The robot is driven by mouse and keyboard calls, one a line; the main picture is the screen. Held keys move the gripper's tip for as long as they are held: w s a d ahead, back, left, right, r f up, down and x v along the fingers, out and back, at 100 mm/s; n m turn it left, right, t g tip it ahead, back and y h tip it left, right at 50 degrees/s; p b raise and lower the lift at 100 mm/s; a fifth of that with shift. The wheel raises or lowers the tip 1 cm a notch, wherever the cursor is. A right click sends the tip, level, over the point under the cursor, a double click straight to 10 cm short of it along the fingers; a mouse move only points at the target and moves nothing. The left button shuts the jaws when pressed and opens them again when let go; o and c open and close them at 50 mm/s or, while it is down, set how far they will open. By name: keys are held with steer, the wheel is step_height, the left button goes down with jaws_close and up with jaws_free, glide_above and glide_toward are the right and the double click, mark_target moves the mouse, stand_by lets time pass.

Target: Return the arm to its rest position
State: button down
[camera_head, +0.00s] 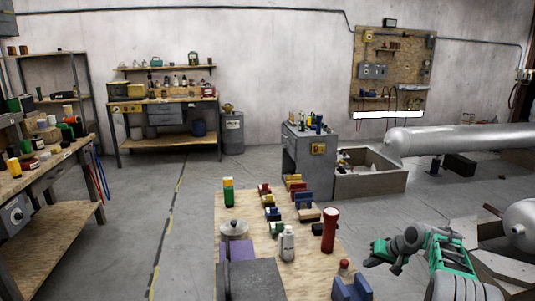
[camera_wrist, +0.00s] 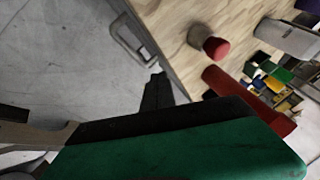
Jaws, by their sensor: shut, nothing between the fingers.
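My gripper (camera_head: 374,259) is at the lower right of the head view, at the end of my green and grey arm. It is out past the right edge of the wooden table (camera_head: 268,205), clear of the things on it. In the wrist view my gripper (camera_wrist: 158,80) shows as dark fingers in front of a green body. The fingers are together with nothing between them. Behind them lie grey floor and the table edge.
A red cylinder (camera_head: 329,230) stands near the table's right edge, with a white bottle (camera_head: 287,244) left of it. A smaller red-topped item (camera_head: 343,267) is nearest my gripper. A large metal tank (camera_head: 455,138) lies behind. Floor (camera_head: 400,205) beyond my arm is open.

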steer(key=s+a+r+n+g+h+p, duration=0.1)
steer(key=s+a+r+p, duration=0.2)
steer(key=s+a+r, duration=0.5)
steer(key=s+a+r+g+h+p, duration=0.1)
steer(key=s+a+r+p, duration=0.2)
steer(key=s+a+r, duration=0.5)
steer(key=s+a+r+h+p, duration=0.1)
steer(key=s+a+r+p, duration=0.1)
steer(key=s, duration=0.8)
steer(key=s+a+r+n+p, duration=0.1)
steer(key=s+a+r+p, duration=0.1)
steer(key=s, duration=0.9)
steer(key=shift+s+r+g+h, duration=0.15)
steer(key=shift+s+g+h, duration=0.05)
steer(key=shift+g+h, duration=0.2)
steer(key=shift+a, duration=0.1)
